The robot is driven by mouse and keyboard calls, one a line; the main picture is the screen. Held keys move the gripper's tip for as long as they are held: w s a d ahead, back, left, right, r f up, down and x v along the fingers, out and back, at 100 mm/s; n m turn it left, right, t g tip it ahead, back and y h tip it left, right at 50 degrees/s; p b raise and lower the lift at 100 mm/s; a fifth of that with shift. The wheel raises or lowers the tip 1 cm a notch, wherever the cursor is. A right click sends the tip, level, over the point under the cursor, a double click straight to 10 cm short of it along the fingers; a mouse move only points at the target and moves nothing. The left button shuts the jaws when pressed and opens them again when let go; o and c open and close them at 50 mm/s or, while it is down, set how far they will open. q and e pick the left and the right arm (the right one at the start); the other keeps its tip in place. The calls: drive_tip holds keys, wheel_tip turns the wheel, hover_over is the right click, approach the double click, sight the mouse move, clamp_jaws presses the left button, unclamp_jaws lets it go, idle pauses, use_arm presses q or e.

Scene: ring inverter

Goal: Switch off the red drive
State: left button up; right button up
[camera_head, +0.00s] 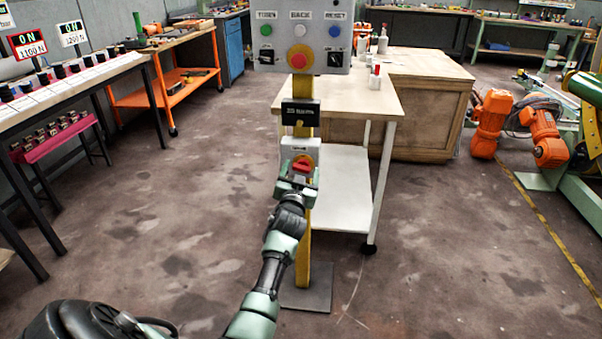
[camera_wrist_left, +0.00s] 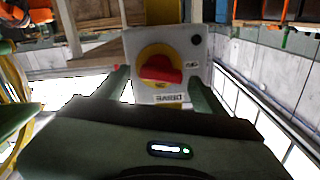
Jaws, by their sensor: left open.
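A red rotary knob (camera_wrist_left: 161,70) on a yellow disc (camera_wrist_left: 157,53) is mounted on a light grey switch box (camera_wrist_left: 196,42). The knob lies crosswise, slightly tilted, in the left wrist view. In the head view the red knob (camera_head: 301,166) shows low on a yellow post (camera_head: 304,240). My left gripper (camera_head: 298,182) is right in front of it, open, with one finger on each side of the knob. I cannot tell whether the fingers touch it. My right gripper is out of view.
A grey panel (camera_head: 330,45) with several buttons tops the post, above a small black display (camera_head: 300,113). A white-legged table (camera_head: 345,98) stands close behind. Open floor (camera_head: 170,220) lies to the left.

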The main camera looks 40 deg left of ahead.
use_arm(q)
drive_tip(key=shift+w+a, duration=0.2)
drive_tip(key=shift+w, duration=0.05)
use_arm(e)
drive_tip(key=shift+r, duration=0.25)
use_arm(q)
drive_tip(key=c, duration=1.4)
drive_tip(key=shift+o, duration=0.2)
drive_tip(key=shift+n, duration=1.1)
drive_tip(key=shift+f+n+p, duration=0.1)
drive_tip(key=shift+n+p, duration=0.2)
drive_tip(key=shift+n, duration=0.1)
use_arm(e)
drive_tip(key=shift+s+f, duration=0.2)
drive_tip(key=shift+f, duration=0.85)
use_arm(q)
drive_tip(key=o, duration=1.4)
drive_tip(key=shift+c, duration=0.2)
